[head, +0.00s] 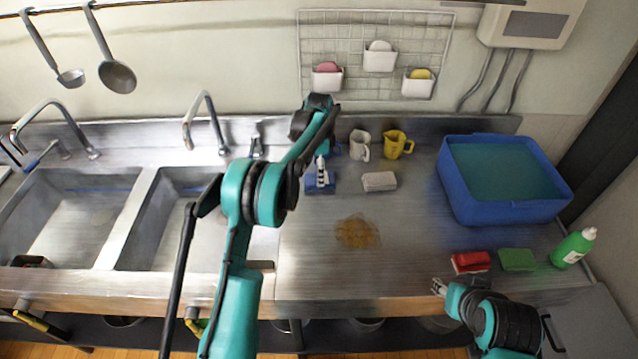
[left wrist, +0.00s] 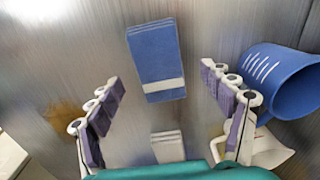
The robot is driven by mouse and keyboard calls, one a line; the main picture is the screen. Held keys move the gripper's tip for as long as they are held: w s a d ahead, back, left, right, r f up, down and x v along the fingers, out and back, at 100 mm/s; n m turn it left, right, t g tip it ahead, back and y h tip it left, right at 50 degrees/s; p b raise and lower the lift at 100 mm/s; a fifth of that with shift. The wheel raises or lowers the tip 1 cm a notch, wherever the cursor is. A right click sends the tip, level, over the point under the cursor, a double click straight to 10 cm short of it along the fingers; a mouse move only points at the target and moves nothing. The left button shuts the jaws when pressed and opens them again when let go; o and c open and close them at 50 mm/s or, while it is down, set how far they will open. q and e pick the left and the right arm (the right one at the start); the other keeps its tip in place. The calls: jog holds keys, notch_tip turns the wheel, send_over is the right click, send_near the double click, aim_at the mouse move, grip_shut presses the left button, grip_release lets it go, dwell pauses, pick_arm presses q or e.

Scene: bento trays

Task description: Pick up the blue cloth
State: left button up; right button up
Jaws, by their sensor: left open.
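The folded blue cloth (head: 312,187) with a white stripe lies flat on the steel counter in the head view, partly covered by my left gripper (head: 321,168). In the left wrist view the blue cloth (left wrist: 154,52) lies between and beyond the fingertips of my left gripper (left wrist: 161,76). The fingers are spread wide, with nothing held between them. My right gripper (head: 438,287) is low at the counter's front edge, far from the cloth; its finger gap is too small to judge.
A blue mug (left wrist: 285,82) stands close by the left gripper's right finger. A folded whitish cloth (head: 379,181), white mug (head: 360,146) and yellow mug (head: 396,145) are nearby. A brown spill (head: 357,232) lies in front. A blue basin (head: 468,206) stands right; sinks lie left.

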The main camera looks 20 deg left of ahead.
pick_arm(q)
notch_tip(320, 180, down, 4)
jog(key=shift+r+b, duration=0.2)
jog(key=shift+b, duration=0.3)
jog(key=shift+s, duration=0.1)
jog(key=shift+r, duration=0.1)
jog(key=c, duration=1.2)
jog(key=shift+r, duration=0.1)
notch_tip(320, 180, up, 4)
jog(key=shift+r+p, duration=0.1)
jog(key=shift+p, duration=0.9)
jog(key=s+d+r, duration=0.2)
jog(key=s, duration=0.1)
jog(key=s+d+r+p, duration=0.1)
jog(key=s+d+r, duration=0.1)
jog(key=s+d, duration=0.1)
jog(key=s+d+r+p, duration=0.1)
jog(key=s+d+r, duration=0.1)
jog(key=s, duration=0.1)
jog(key=shift+d+r, duration=0.25)
jog(key=shift+r, duration=0.05)
